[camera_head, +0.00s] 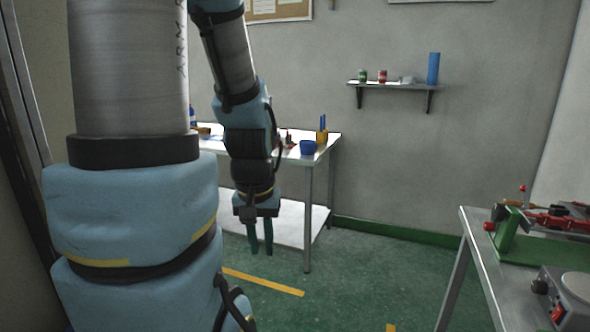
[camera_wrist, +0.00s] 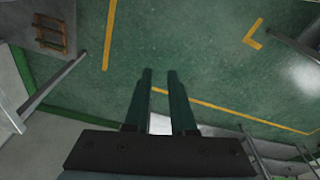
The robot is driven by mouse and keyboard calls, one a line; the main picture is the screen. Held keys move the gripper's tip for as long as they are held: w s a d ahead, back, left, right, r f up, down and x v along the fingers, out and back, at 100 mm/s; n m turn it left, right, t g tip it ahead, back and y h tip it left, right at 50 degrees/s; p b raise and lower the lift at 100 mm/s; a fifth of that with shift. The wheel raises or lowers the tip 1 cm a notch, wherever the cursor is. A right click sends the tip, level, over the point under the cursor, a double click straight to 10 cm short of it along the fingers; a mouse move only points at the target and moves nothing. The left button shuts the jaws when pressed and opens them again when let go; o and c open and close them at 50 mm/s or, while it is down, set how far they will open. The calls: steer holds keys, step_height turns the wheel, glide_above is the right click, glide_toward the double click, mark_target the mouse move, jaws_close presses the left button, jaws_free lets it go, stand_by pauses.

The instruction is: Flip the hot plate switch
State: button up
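The hot plate (camera_head: 572,298) stands at the lower right of the head view, at the near end of a metal table. It has a grey body and a round pale top, cut off by the picture's edge. A red switch (camera_head: 558,312) shows on its front-left face; its position is too small to tell. My gripper (camera_head: 261,252) hangs pointing down over the floor, well left of the hot plate. In the wrist view its two green fingers (camera_wrist: 161,72) are apart with nothing between them. The hot plate cannot be made out in the wrist view.
The metal table (camera_head: 478,235) on the right also bears a green-based device (camera_head: 510,235) with red parts. A white table (camera_head: 325,150) with a blue bowl (camera_head: 308,147) stands behind my arm. A wall shelf (camera_head: 400,84) hangs at the back. The floor between the tables is clear.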

jaws_close()
stand_by(0.8)
